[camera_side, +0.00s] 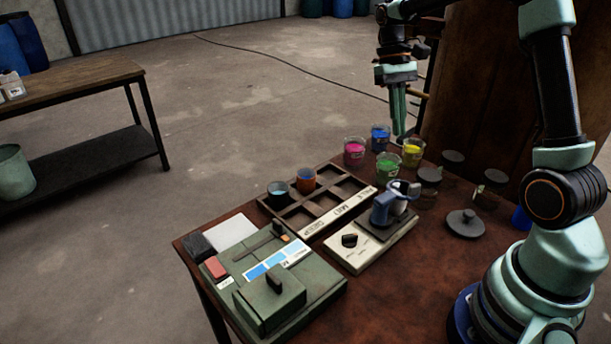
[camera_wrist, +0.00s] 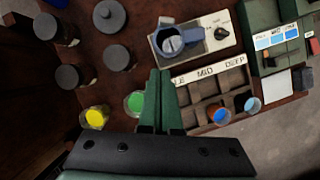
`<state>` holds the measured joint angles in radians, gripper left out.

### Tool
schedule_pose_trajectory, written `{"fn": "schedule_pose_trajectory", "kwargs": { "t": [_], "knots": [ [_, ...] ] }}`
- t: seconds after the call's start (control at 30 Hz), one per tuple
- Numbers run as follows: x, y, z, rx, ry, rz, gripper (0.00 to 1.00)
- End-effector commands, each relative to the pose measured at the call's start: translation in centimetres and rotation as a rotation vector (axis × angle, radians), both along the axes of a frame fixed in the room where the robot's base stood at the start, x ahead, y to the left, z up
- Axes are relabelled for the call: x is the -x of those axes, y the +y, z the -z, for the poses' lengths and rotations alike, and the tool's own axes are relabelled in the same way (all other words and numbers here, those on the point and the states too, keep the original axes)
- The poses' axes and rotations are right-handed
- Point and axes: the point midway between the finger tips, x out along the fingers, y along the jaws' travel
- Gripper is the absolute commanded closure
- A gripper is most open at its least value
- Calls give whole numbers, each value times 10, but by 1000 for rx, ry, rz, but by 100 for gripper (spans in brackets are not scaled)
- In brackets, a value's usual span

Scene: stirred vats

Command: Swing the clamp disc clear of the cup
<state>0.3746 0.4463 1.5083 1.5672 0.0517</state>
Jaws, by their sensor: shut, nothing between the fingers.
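The stirrer has a pale base (camera_side: 345,255) with a black knob, at the middle of the table. My gripper (camera_side: 399,132) is shut and empty, in the air above the back of the table, apart from the clamp. Its green fingers also show in the wrist view (camera_wrist: 160,74).
Cups of pink (camera_side: 354,151), blue (camera_side: 380,138), green (camera_side: 388,167) and yellow (camera_side: 412,152) stand below my gripper. Black-lidded jars (camera_side: 452,162) and a loose lid (camera_side: 466,223) lie right. A wooden rack (camera_side: 316,212) with two cups and a green device (camera_side: 272,300) stand left.

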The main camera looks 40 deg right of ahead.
Motion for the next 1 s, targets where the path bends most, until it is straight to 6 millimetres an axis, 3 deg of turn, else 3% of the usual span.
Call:
{"fn": "schedule_pose_trajectory", "kwargs": {
  "t": [0.43,0.7,1.0],
  "knots": [
    [31,15,80,0,6,-1,100],
    [57,27,78,5,1,-2,100],
    [65,30,78,5,0,-2,100]
  ]
}}
